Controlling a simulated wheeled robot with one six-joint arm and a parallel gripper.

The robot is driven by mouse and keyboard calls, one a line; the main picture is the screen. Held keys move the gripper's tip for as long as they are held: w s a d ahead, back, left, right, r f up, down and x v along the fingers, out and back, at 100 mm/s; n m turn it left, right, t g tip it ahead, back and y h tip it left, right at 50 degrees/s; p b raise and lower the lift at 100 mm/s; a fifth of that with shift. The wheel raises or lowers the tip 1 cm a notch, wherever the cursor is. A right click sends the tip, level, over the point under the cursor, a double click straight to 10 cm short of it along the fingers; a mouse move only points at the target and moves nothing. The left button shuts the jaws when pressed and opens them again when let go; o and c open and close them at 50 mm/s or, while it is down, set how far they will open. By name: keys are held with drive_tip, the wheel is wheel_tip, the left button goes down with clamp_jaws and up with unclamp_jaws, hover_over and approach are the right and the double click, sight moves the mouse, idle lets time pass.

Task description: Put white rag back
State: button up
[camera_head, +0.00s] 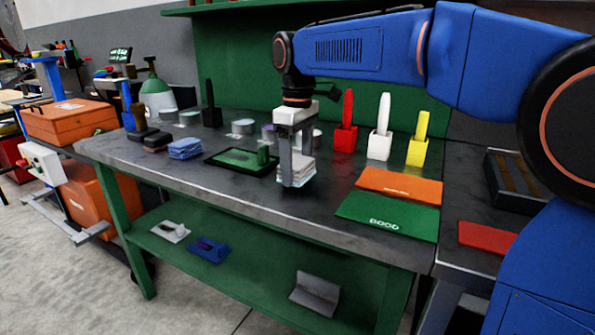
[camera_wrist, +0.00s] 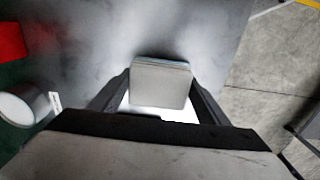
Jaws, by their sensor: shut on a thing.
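The white rag (camera_head: 302,167) is a folded, layered stack, seen at the middle of the dark bench top in the head view. My gripper (camera_head: 293,178) points straight down over the bench and is shut on the white rag. In the wrist view the rag (camera_wrist: 161,84) shows as a pale square block between the two dark fingers of the gripper (camera_wrist: 160,88). The head view does not clearly show whether the rag touches the bench top.
A folded blue rag (camera_head: 185,149) and a dark tray with a green piece (camera_head: 240,158) lie left of my gripper. Red (camera_head: 345,137), white (camera_head: 380,143) and yellow (camera_head: 417,151) holders stand right. Orange (camera_head: 400,187) and green (camera_head: 388,216) mats lie front right. Bench front is clear.

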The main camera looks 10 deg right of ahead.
sight(299, 161)
drive_tip(key=shift+w+d+f, duration=0.1)
drive_tip(key=shift+f, duration=0.75)
drive_tip(key=shift+w, duration=0.1)
drive_tip(key=o, duration=1)
drive_tip(key=shift+d, duration=0.1)
wheel_tip(299, 161, up, 12)
drive_tip(key=shift+r, duration=0.1)
